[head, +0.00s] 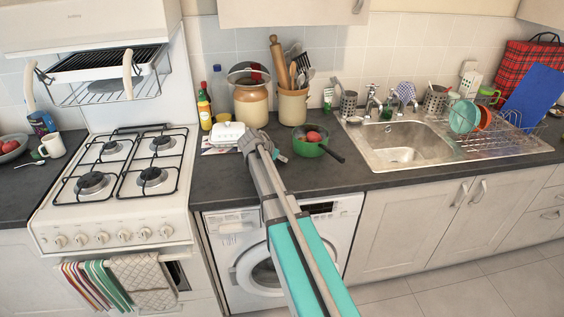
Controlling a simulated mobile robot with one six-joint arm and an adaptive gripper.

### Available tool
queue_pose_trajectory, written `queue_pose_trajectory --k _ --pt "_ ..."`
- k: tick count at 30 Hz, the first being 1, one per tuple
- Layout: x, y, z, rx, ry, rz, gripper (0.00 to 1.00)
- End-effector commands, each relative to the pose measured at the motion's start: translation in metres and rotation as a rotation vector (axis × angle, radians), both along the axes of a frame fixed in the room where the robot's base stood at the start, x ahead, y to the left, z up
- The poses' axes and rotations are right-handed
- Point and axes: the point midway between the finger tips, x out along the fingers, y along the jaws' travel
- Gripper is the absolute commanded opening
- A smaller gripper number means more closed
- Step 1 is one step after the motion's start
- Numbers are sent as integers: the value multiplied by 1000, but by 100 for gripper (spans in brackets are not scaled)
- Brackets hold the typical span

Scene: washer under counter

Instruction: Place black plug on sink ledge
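My gripper (254,140) is at the end of my arm, over the counter just right of the white butter dish. It is small and seen from behind, so I cannot tell whether it is open, shut or holding anything. I cannot make out the black plug for certain; a small dark shape shows beside the gripper's right side, too small to identify. The steel sink (400,158) is set in the counter to the right, well apart from the gripper. Its ledge (362,141) runs around the basin, with taps (372,103) at the back.
A green pan (309,150) with red contents stands right of the gripper, between it and the sink. A utensil crock (292,106) and lidded jar (251,105) stand behind. A dish rack (500,137) fills the drainer. The washer (325,225) is below the counter.

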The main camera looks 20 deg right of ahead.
Motion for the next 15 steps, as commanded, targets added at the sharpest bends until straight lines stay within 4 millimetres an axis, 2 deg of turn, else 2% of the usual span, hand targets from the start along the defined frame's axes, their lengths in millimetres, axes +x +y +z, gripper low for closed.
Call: queue_pose_trajectory --k 1,5,15 --pt "0 0 0 0 0 0 24" --pt "0 0 0 0 0 0 0" --pt "0 0 0 0 0 0 0"
